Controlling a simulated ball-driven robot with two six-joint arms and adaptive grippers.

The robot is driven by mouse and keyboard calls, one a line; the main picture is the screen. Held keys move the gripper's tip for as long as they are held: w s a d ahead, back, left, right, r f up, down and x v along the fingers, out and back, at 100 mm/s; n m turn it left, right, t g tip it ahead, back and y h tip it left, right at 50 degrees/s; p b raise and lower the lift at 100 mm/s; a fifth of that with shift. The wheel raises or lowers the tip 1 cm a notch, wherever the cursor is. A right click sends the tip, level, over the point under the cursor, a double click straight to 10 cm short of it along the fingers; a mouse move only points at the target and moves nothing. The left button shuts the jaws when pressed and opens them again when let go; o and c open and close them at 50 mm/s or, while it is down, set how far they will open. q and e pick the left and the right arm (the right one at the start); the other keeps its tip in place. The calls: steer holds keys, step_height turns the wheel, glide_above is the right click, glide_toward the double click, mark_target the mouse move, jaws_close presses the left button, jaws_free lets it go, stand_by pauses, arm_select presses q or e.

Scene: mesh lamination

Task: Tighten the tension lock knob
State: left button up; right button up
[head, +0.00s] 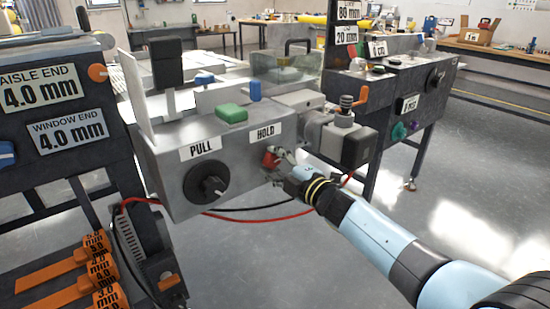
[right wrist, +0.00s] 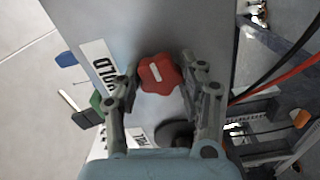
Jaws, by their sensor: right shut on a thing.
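The red star-shaped knob (right wrist: 160,74) with a white mark sits on the grey machine panel beside the HOLD label (head: 265,133). It also shows in the head view (head: 270,158), partly covered by my gripper. My right gripper (head: 283,160) is at the knob, its fingers on either side of it, shut on it. In the right wrist view the gripper (right wrist: 160,85) has one finger left and one right of the knob. The black PULL dial (head: 208,187) is to the left on the same panel. My left gripper is not in view.
A green button (head: 232,113) and a blue knob (head: 255,91) stand on top of the machine. A grey motor block (head: 340,140) juts out above my right arm. Red and black cables (head: 250,212) hang below the panel. Open floor lies in front.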

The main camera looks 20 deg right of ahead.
steer(key=shift+m, duration=0.6)
steer(key=shift+f, duration=0.1)
steer(key=o, duration=1.2)
steer(key=shift+c, duration=0.2)
steer(key=v, duration=1.2)
